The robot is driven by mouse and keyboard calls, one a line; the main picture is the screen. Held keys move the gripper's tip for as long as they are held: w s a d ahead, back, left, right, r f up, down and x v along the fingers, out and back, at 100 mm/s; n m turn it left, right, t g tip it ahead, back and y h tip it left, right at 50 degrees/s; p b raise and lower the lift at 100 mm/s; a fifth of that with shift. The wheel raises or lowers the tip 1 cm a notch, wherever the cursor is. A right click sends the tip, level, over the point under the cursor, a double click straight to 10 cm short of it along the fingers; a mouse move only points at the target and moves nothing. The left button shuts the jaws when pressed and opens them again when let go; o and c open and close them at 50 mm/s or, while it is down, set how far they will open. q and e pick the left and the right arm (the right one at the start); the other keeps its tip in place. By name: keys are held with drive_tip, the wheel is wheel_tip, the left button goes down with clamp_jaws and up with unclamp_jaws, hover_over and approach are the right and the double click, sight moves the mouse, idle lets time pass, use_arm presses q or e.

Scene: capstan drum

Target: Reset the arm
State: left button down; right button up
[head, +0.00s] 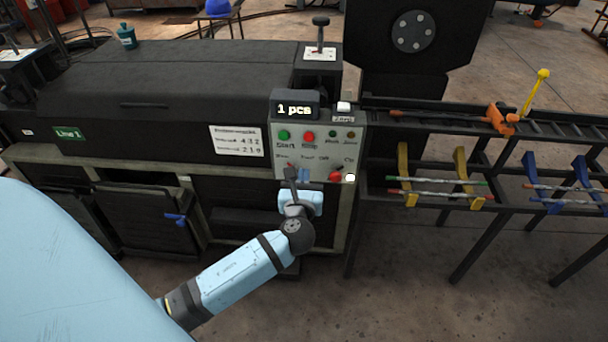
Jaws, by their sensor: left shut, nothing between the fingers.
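My left gripper (291,173) is shut and empty. It is in front of the lower left part of the grey control panel (348,148) on the machine, and covers some of the panel's lower row. I cannot tell whether its fingertips touch the panel. The panel has a green Start button (284,135), a red button (309,136) beside it and a larger red knob (335,176) at the lower right. A small display (295,108) above reads "1 pcs". My right gripper does not show.
A black machine (150,75) fills the left and middle. To the right a dark rack (375,184) carries rods on yellow hooks (403,160) and blue hooks (534,172). A yellow-knobbed lever (536,92) rises from an orange block. The floor (420,290) in front of the rack is clear.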

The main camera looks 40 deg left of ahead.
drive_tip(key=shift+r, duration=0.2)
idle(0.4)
use_arm(q)
drive_tip(key=s+d+f+n+g+h, duration=0.2)
drive_tip(key=s+d+f+n+h, duration=0.35)
drive_tip(key=s+d+n, duration=0.5)
drive_tip(key=s+d+f+n+g+h, duration=0.2)
drive_tip(key=s+d+f+n+h, duration=0.45)
drive_tip(key=n, duration=0.75)
drive_tip(key=s+a+r+n+p, duration=0.1)
drive_tip(key=r+p, duration=0.8)
drive_tip(key=p, duration=0.3)
drive_tip(key=s+a+r+n+p, duration=0.1)
drive_tip(key=s+r+p, duration=0.1)
drive_tip(key=r+p, duration=0.8)
drive_tip(key=shift+s+a+p, duration=0.25)
drive_tip(key=shift+a+p, duration=0.05)
drive_tip(key=shift+p, duration=1.4)
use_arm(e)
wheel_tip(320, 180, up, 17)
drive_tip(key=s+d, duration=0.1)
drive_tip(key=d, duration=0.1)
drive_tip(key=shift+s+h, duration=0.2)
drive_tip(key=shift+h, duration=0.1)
